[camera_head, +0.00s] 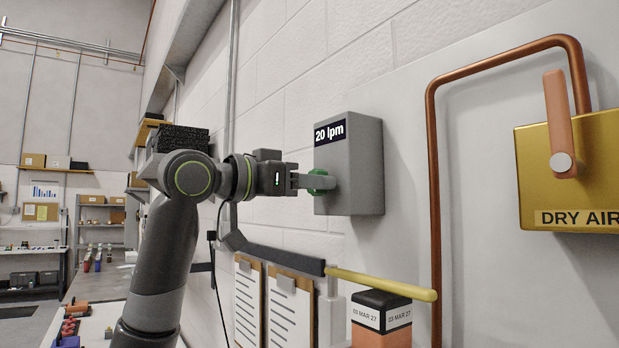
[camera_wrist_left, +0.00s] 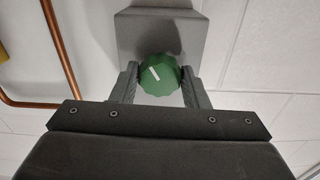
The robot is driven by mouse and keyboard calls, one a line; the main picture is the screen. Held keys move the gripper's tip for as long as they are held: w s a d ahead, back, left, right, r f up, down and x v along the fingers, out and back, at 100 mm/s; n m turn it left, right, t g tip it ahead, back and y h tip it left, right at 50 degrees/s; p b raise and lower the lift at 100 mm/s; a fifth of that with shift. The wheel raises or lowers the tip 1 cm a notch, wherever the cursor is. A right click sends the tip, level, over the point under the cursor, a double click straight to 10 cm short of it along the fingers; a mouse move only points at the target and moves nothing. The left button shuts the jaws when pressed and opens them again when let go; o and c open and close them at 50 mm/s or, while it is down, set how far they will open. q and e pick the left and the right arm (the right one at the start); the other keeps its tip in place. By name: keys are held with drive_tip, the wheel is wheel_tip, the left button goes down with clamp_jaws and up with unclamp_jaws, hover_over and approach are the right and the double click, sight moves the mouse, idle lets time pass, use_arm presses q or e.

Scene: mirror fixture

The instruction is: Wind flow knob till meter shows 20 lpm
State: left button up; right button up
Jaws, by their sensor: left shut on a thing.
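The flow knob (camera_wrist_left: 159,75) is green and ridged, with a white pointer line on its face. It sits on the front of a grey meter box (camera_head: 362,165) on the wall, whose dark display (camera_head: 330,132) reads "20 lpm". My left gripper (camera_head: 312,182) is shut on the knob; in the head view its fingers hide part of the knob (camera_head: 319,181). In the left wrist view the two fingers (camera_wrist_left: 159,86) stand on either side of the knob, and the grey box (camera_wrist_left: 135,32) shows behind it. My right gripper is not in view.
A copper pipe (camera_head: 433,190) runs right of the box to a gold "DRY AIR" unit (camera_head: 585,165) with an orange lever (camera_head: 558,110). Below are a yellow bar (camera_head: 385,284), a dated black-topped container (camera_head: 381,312) and clipboards (camera_head: 290,310). Shelves and a workbench stand at left.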

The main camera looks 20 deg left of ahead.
use_arm(q)
drive_tip(key=shift+f+m+p, duration=0.2)
drive_tip(key=shift+m+p, duration=0.2)
drive_tip(key=shift+m, duration=1.1)
drive_tip(key=o, duration=1)
drive_tip(key=shift+r, duration=0.1)
drive_tip(key=b+v, duration=0.7)
drive_tip(key=v, duration=1)
drive_tip(key=shift+s+a+b, duration=0.15)
drive_tip(key=shift+a+b, duration=0.05)
drive_tip(key=shift+b, duration=0.2)
